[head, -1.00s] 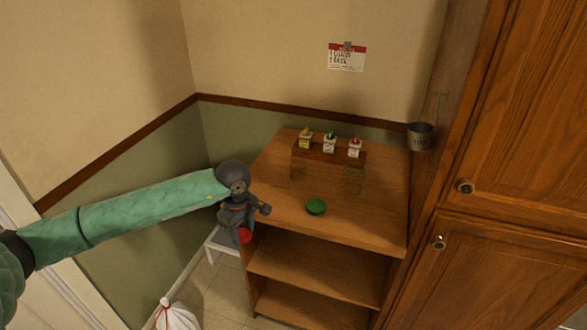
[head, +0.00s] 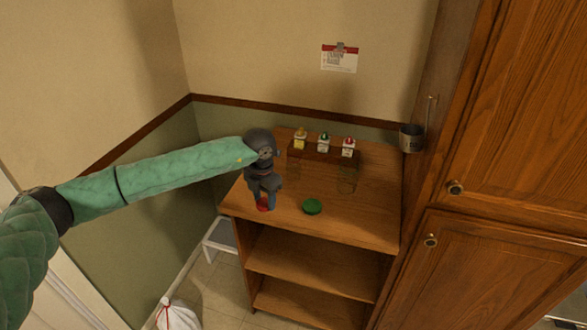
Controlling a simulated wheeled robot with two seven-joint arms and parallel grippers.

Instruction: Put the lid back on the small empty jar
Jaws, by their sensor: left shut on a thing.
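My left gripper (head: 264,201) is shut on a red lid (head: 263,205), over the left front part of the wooden shelf unit's top (head: 350,220). I cannot tell whether the lid touches the top. A green lid (head: 312,206) lies flat on the top, right of the gripper. Two clear glass jars without visible lids stand behind: one at the left (head: 294,161), close to the gripper, and one at the right (head: 347,180). The left jar looks smaller; both look empty, but the glass is faint. My right gripper is not in view.
Several small containers with coloured tops (head: 323,144) stand on a low wooden riser at the back. A metal cup (head: 411,138) hangs on the cabinet side at right. A tall wooden cabinet (head: 510,150) closes the right side. The top's front right is clear.

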